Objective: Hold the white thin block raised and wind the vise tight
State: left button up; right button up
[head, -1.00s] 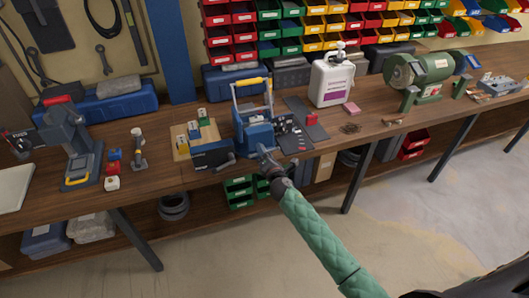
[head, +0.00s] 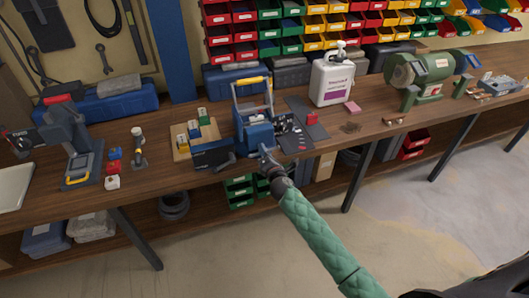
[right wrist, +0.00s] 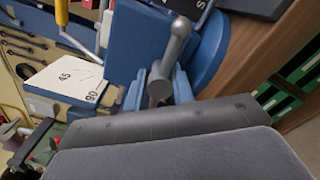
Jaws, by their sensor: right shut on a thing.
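The blue vise (head: 258,136) stands near the bench's front edge, and part of its blue body (right wrist: 130,45) fills the right wrist view. My right gripper (head: 266,157) is at its front. The gripper is shut on the grey vise handle (right wrist: 172,50), whose rounded end sticks out beyond the dark finger. A flat white piece marked 45 and 90 (right wrist: 68,82) lies against blue parts in the right wrist view. I cannot tell whether it is the white thin block or whether the jaws grip it. My left gripper is not in view.
A wooden board with coloured blocks (head: 196,136) sits left of the vise. A white bottle (head: 332,82) and green grinder (head: 425,78) stand to the right. A press (head: 70,135) and small red, blue and white blocks (head: 113,168) are at left.

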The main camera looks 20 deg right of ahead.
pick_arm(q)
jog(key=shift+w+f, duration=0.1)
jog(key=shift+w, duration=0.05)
pick_arm(e)
jog(key=shift+m, duration=0.3)
jog(key=shift+f+m+b, duration=0.1)
jog(key=shift+m+b, duration=0.35)
jog(key=shift+m, duration=0.05)
jog(key=m+b, duration=0.1)
jog(key=m, duration=0.3)
jog(key=shift+b, duration=0.3)
jog(key=shift+m+b, duration=0.3)
jog(key=shift+m, duration=0.8)
jog(key=m+b, duration=0.1)
jog(key=m, duration=0.3)
jog(key=shift+f+m, duration=0.1)
jog(key=shift+m, duration=0.2)
jog(key=m, duration=0.3)
jog(key=shift+m, duration=0.3)
jog(key=shift+m+b, duration=0.3)
jog(key=shift+m, duration=0.3)
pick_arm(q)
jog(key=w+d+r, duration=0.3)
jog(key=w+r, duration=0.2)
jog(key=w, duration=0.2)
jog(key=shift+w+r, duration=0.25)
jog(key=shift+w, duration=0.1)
pick_arm(e)
jog(key=shift+m, duration=0.6)
